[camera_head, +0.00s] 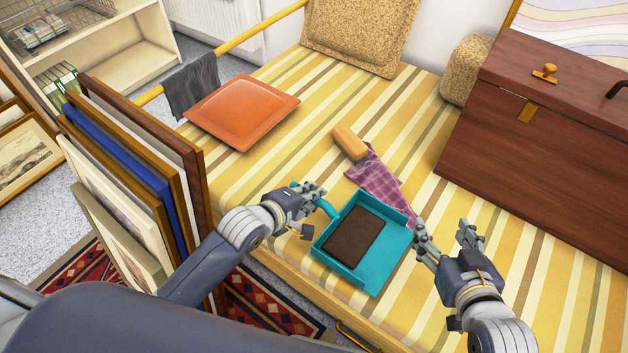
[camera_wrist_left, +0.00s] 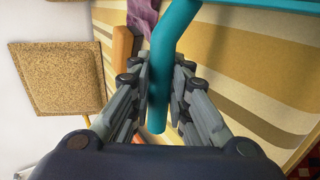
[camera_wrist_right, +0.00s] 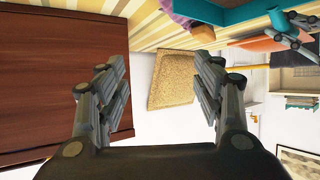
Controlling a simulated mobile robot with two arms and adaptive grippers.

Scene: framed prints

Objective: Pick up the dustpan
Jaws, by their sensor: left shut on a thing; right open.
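The teal dustpan (camera_head: 383,267) is over the front part of the striped bench, with a dark brown flat block (camera_head: 354,236) inside its tray. I cannot tell whether it touches the bench. My left gripper (camera_head: 316,194) is shut on the dustpan's handle (camera_head: 327,208). In the left wrist view the teal handle (camera_wrist_left: 160,80) runs between the fingers of the left gripper (camera_wrist_left: 158,85). My right gripper (camera_head: 445,240) is open and empty, to the right of the dustpan. Its spread fingers also show in the right wrist view (camera_wrist_right: 165,85).
A purple checked cloth (camera_head: 376,182) and a tan block (camera_head: 349,142) lie behind the dustpan. An orange cushion (camera_head: 243,109) lies further back left. A brown wooden chest (camera_head: 540,150) stands at the right. Framed prints (camera_head: 120,160) lean at the left. The striped bench (camera_head: 300,150) has free room around these.

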